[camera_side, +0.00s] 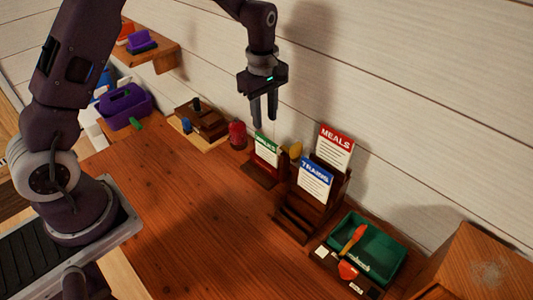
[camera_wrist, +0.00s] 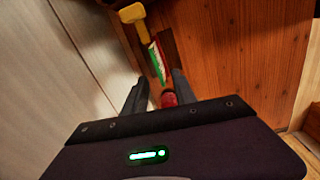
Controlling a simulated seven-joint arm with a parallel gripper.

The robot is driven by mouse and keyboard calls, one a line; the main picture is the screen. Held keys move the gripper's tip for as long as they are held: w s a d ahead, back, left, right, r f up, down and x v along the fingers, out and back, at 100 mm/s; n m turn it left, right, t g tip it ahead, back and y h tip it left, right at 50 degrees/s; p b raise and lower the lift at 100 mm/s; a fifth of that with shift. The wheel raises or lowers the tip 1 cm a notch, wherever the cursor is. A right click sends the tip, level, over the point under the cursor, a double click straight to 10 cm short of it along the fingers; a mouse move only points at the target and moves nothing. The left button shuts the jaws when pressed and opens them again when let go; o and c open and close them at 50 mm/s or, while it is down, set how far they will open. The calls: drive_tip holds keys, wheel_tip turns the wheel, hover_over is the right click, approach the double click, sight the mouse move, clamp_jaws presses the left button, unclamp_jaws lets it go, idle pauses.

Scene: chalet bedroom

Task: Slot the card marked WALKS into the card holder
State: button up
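The green-topped white card (camera_side: 267,150), whose partly legible lettering looks like WALKS, stands upright in a small dark wooden stand (camera_side: 256,177). In the wrist view the card (camera_wrist: 156,63) is seen nearly edge-on, beyond the fingertips. The tiered dark wooden card holder (camera_side: 294,222) is right of it, holding the red-topped MEALS card (camera_side: 334,148) at the back and the blue-topped TRAINS card (camera_side: 314,177) in front. Its lowest front step looks bare. My gripper (camera_side: 263,119) hangs above and slightly left of the WALKS card, not touching it. In the wrist view the fingers (camera_wrist: 160,76) are apart and empty.
A red round object (camera_side: 237,135) stands left of the card, and a yellow object (camera_side: 295,150) behind it. A green tray (camera_side: 370,250) and a box with small items lie right of the holder. The front-left wooden tabletop (camera_side: 190,220) is clear.

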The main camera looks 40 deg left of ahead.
sight(266, 138)
drive_tip(key=shift+n, duration=0.6)
drive_tip(key=f, duration=0.7)
drive_tip(key=w+f, duration=0.1)
drive_tip(key=f, duration=0.2)
drive_tip(key=shift+a+f, duration=0.2)
drive_tip(key=shift+f, duration=0.05)
clamp_jaws()
